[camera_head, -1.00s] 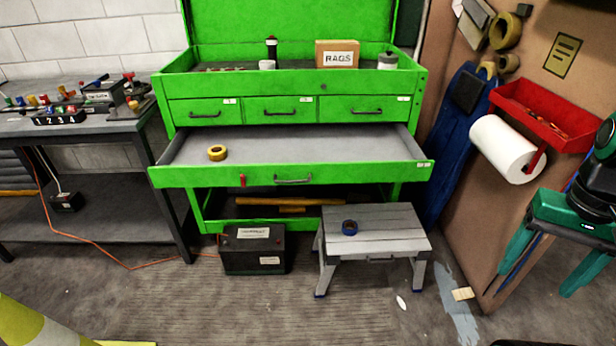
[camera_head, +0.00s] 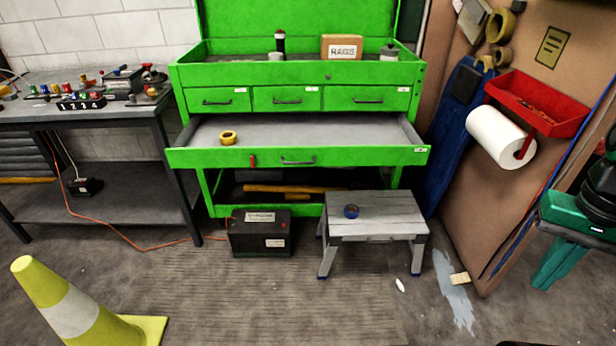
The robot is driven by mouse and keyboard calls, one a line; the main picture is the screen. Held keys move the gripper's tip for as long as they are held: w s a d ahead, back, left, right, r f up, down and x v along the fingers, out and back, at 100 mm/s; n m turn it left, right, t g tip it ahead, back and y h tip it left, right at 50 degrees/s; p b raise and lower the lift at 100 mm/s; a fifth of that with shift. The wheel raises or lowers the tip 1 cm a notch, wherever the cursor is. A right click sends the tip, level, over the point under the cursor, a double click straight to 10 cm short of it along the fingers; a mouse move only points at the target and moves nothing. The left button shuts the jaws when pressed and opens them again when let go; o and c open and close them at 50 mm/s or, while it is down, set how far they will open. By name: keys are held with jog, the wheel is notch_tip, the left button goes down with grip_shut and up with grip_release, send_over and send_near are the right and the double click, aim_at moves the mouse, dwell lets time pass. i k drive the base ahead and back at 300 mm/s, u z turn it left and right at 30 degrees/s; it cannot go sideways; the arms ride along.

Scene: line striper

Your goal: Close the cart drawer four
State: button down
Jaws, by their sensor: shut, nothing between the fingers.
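The green tool cart (camera_head: 300,73) stands at the back in the head view. Its wide lower drawer (camera_head: 350,157), bearing a small white label at its right end, is pulled out toward me. A yellow tape roll (camera_head: 228,138) lies inside it at the left. A dark bar handle (camera_head: 298,161) and a small red tag (camera_head: 252,160) are on its front. Three smaller drawers above it are shut. My gripper (camera_head: 547,268), teal, is at the right edge, shut and empty, well apart from the drawer. Part of it is cut off by the frame.
A grey step stool (camera_head: 376,228) with a blue tape roll (camera_head: 351,211) stands before the cart's right half. A black battery box (camera_head: 260,240) stands left of it. A yellow cone (camera_head: 75,310) is front left. A paper towel roll (camera_head: 500,137) hangs right.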

aim_at(282, 140)
jog(key=z, duration=0.3)
jog(key=i, duration=0.9)
jog(key=u, duration=0.35)
